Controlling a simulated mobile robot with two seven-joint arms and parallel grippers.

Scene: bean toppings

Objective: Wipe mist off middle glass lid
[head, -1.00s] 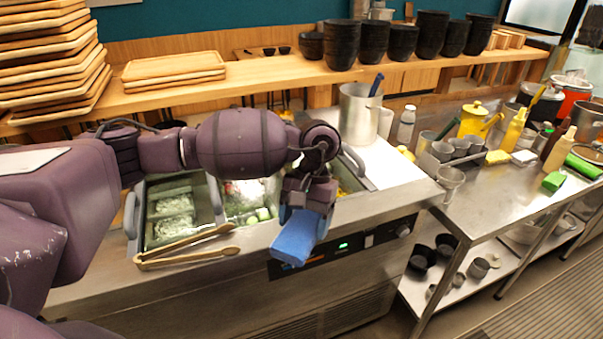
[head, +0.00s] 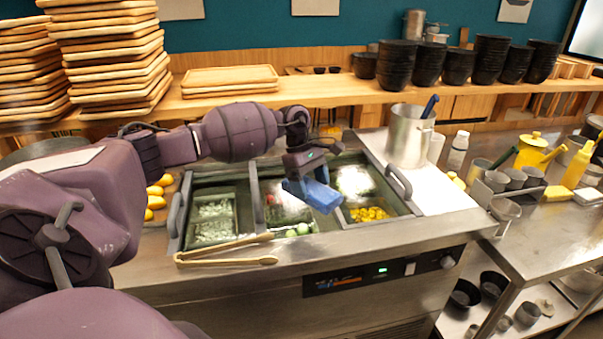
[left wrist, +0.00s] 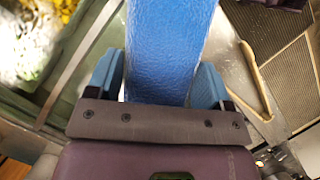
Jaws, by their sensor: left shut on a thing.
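My left gripper (head: 308,178) is shut on a blue sponge (head: 321,198) and holds it over the sunken topping station. In the left wrist view the sponge (left wrist: 168,50) sticks out from between the blue fingertips. The middle glass lid (head: 272,187) lies under and beside the sponge, with green and red toppings showing below; the gripper hides part of it. I cannot tell whether the sponge touches the glass. A whitish patch (head: 355,181) shows right of the gripper; I cannot tell whether it is mist or food. My right gripper is out of view.
Wooden tongs (head: 228,251) lie along the station's front edge. Upright handles stand at its left (head: 176,222) and right (head: 398,182). A steel pot (head: 408,138) with a blue-handled tool stands behind right. Stacked wooden trays (head: 110,50) and black bowls (head: 397,65) fill the back shelf.

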